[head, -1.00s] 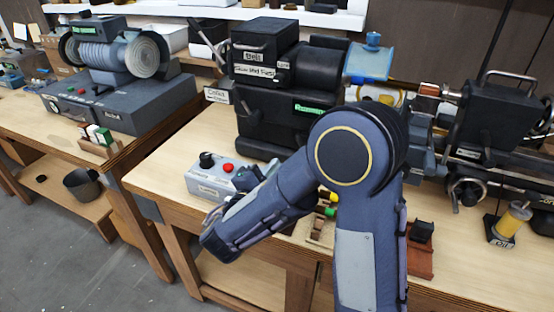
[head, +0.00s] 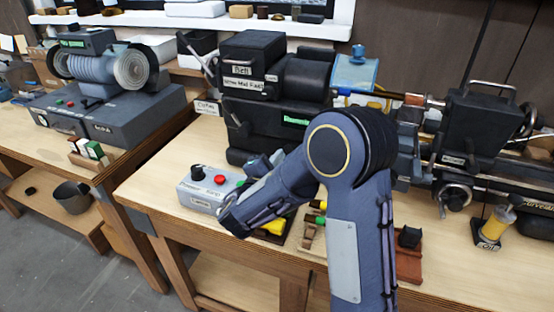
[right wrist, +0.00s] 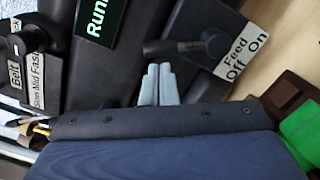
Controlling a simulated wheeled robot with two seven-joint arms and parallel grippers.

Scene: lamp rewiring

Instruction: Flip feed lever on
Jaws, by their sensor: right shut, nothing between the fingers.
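The feed lever (right wrist: 178,46) is a dark lever with a round hub on a grey panel in the right wrist view. Its arm points left, away from the Feed label (right wrist: 240,55), which reads "Off" and "On". My right gripper (right wrist: 157,83) is shut and empty, its pale blue fingertips just below and left of the lever's arm. I cannot tell whether they touch it. In the head view my right arm covers the lever. My left gripper is not in view.
The lathe headstock (head: 262,108) stands behind my right arm. A control box (head: 206,188) with a black knob and red button sits to the left. A belt lever (right wrist: 30,42) is at the wrist view's left. An oil bottle (head: 495,226) stands at the right.

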